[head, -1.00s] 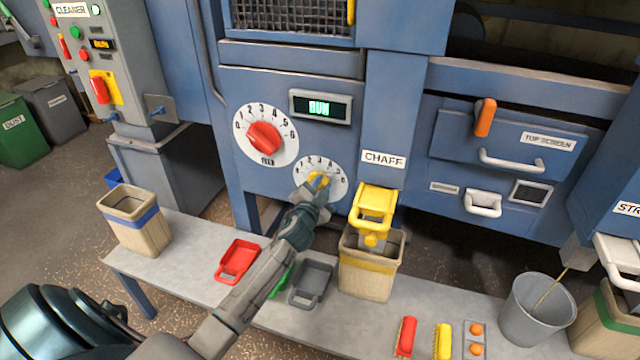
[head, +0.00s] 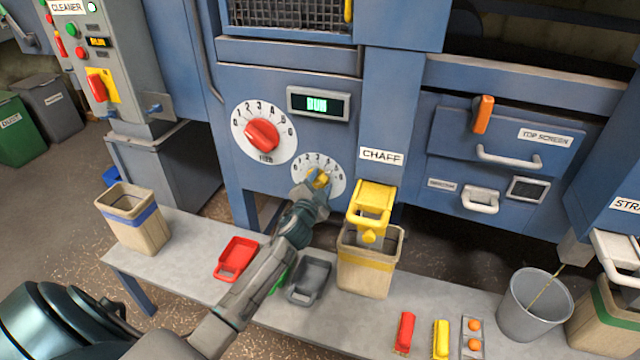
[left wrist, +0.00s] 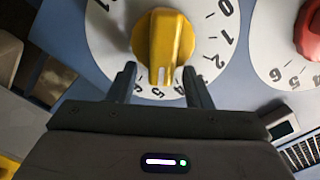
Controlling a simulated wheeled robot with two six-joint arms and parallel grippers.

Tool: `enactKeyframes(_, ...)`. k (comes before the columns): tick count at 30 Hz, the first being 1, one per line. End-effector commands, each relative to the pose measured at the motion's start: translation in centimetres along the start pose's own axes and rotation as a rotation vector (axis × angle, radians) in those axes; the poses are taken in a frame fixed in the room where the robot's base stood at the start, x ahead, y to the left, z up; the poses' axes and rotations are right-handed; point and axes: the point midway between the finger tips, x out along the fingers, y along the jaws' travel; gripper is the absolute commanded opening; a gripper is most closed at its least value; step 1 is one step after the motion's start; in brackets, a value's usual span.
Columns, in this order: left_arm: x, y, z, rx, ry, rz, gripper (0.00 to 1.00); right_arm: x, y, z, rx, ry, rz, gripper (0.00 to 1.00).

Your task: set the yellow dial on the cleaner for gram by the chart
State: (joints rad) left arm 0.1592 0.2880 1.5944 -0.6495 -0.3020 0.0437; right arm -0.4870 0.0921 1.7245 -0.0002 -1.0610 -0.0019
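The yellow dial (head: 321,179) is on a white numbered plate on the blue machine front, below the larger red dial (head: 263,136). In the left wrist view the yellow dial (left wrist: 164,38) shows large, with a white mark on its grip bar pointing down towards the 4–5 side of the scale; the exact number is unclear. My left gripper (head: 314,192) is right in front of it. In the left wrist view its two fingers (left wrist: 160,80) stand apart on either side of the bar's lower end, with visible gaps. My right gripper is out of view. No chart shows.
A green RUN display (head: 318,104) is above the dials. The bench (head: 190,245) below holds a blue-banded bin (head: 136,222), red (head: 236,262) and grey scoops (head: 310,280), and a yellow-banded bin (head: 366,275) under the yellow CHAFF spout (head: 372,205).

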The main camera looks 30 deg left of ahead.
Motion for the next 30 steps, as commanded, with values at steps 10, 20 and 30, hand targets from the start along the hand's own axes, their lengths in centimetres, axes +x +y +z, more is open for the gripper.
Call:
enactKeyframes(10,-2.4,0.1,0.1,0.0,0.0,0.001,0.45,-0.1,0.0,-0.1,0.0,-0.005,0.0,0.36)
enactKeyframes(20,-8.7,0.2,0.1,0.001,0.001,0.001,0.45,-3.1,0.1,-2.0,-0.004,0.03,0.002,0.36)
enactKeyframes(30,-10.8,0.0,0.0,0.0,0.0,0.001,0.45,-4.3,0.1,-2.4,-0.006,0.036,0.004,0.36)
